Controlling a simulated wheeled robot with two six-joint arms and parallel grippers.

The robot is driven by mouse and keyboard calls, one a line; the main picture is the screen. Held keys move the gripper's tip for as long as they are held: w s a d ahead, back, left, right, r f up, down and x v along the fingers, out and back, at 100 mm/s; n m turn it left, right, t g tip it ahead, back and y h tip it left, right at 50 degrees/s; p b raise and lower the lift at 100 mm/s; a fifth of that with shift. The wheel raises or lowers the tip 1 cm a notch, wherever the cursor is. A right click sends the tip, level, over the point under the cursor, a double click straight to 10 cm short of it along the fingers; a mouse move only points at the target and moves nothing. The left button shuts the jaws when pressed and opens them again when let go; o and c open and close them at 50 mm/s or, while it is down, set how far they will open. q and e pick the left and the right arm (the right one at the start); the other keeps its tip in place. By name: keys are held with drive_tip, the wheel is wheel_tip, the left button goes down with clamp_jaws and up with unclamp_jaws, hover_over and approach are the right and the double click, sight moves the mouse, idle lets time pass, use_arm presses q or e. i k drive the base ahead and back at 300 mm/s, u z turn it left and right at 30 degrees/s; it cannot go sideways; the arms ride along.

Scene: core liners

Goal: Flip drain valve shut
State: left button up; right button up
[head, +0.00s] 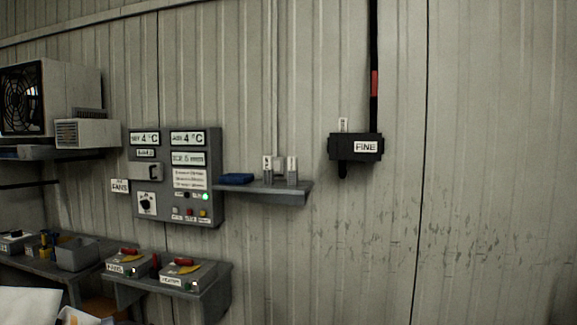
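No part in the head view can be made out as a drain valve. Neither of my grippers is in the head view. A black box (356,147) marked "FINE" hangs on the wall, right of centre, with a short dark stub below it. A black vertical pipe (374,40) with a red band comes down to it from above. A grey control panel (176,215) with displays, a round knob and small coloured lights, one lit green, is on the wall to the left.
A small wall shelf (265,190) holds a blue item (236,178) and a few small upright cylinders. Below the panel, a low shelf (218,283) carries two grey boxes with red handles. A bench with bins and a fan unit (50,98) are at the left. The right wall is bare.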

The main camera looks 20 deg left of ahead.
sight(374, 73)
drive_tip(key=z, duration=0.25)
drive_tip(key=i, duration=0.95)
drive_tip(key=u, duration=0.65)
drive_tip(key=i, duration=0.75)
drive_tip(key=u, duration=0.65)
